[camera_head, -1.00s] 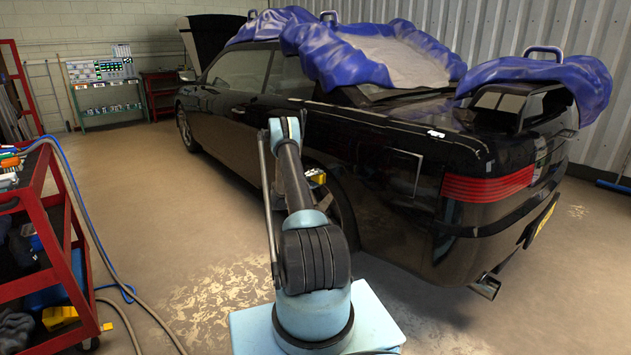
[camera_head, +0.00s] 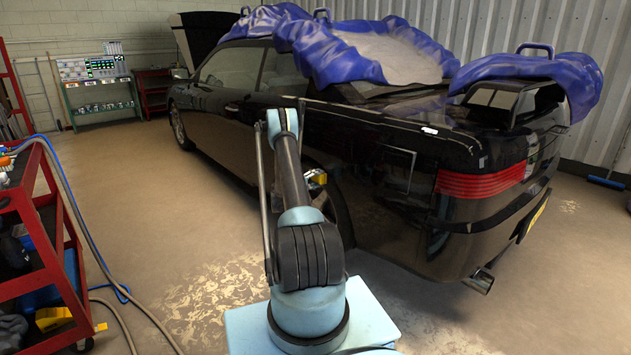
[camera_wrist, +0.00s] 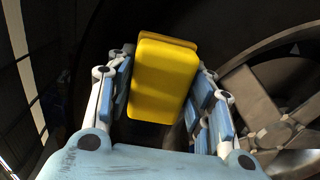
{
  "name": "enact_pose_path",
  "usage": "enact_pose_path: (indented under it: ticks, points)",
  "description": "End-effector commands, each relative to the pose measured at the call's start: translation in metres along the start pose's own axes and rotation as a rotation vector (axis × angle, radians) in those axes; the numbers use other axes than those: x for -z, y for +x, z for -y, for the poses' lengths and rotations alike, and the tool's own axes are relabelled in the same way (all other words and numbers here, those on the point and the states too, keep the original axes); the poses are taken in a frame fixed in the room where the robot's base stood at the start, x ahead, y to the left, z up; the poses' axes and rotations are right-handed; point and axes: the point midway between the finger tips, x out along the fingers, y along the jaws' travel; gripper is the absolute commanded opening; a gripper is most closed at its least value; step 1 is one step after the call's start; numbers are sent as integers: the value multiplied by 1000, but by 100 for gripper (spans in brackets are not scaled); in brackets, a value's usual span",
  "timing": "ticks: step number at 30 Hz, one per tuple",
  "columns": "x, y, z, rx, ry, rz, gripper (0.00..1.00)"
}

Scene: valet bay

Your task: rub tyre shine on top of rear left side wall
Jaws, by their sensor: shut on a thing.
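In the wrist view my gripper (camera_wrist: 163,90) is shut on a yellow applicator block (camera_wrist: 165,75), with blue-padded fingers on both sides of it. The block is in front of the dark tyre (camera_wrist: 235,30); I cannot tell whether it touches the side wall. The wheel's grey spoked rim (camera_wrist: 262,95) is at the right. In the head view the black car (camera_head: 370,165) stands ahead, and its rear left tyre (camera_head: 340,212) shows partly behind my arm. A bit of the yellow block (camera_head: 320,179) shows beside the arm at the wheel; the gripper is mostly hidden there.
A red tool cart (camera_head: 50,255) stands at the left, with a blue hose (camera_head: 85,215) and cables on the floor beside it. Blue covers (camera_head: 335,50) lie over the car's roof and boot. The floor (camera_head: 140,190) between cart and car is clear.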

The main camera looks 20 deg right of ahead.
Motion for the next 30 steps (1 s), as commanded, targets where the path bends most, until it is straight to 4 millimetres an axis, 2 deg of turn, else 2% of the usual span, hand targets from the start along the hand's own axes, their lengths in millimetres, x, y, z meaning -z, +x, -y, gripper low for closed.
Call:
enact_pose_path:
  ticks: [5, 16, 30]
  points:
    - [-12, 2, 0, 0, 0, 5, 25]
    - [-13, 1, 0, 0, 0, 7, 25]
    - [-11, -36, 0, 0, 0, 2, 25]
